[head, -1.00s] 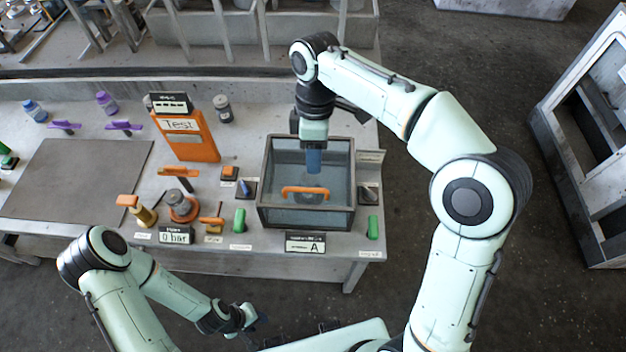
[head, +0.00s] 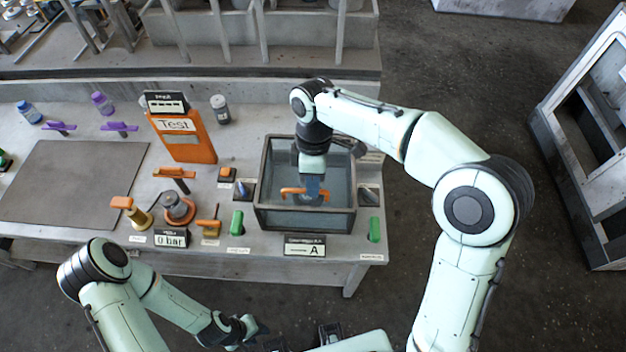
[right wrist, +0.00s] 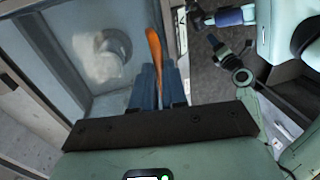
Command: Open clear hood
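The clear hood (head: 335,218) is a dark-framed, see-through box at the right end of the bench, and it is closed. Its orange handle (head: 291,191) runs left to right across it. My right gripper (head: 312,188) points down at the handle, with a blue finger in front of its middle. In the right wrist view the orange handle (right wrist: 155,50) runs between the blue fingers of the right gripper (right wrist: 160,85), with no clear gap beside it. My left gripper (head: 255,328) is low in front of the bench, empty; its finger opening is unclear.
An orange Test stand (head: 183,140) stands left of the hood. Orange-handled valves (head: 179,207), a gauge sign (head: 172,239) and green handles (head: 238,222) (head: 375,229) sit around it. A grey mat (head: 70,185) lies left. Open floor lies to the right.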

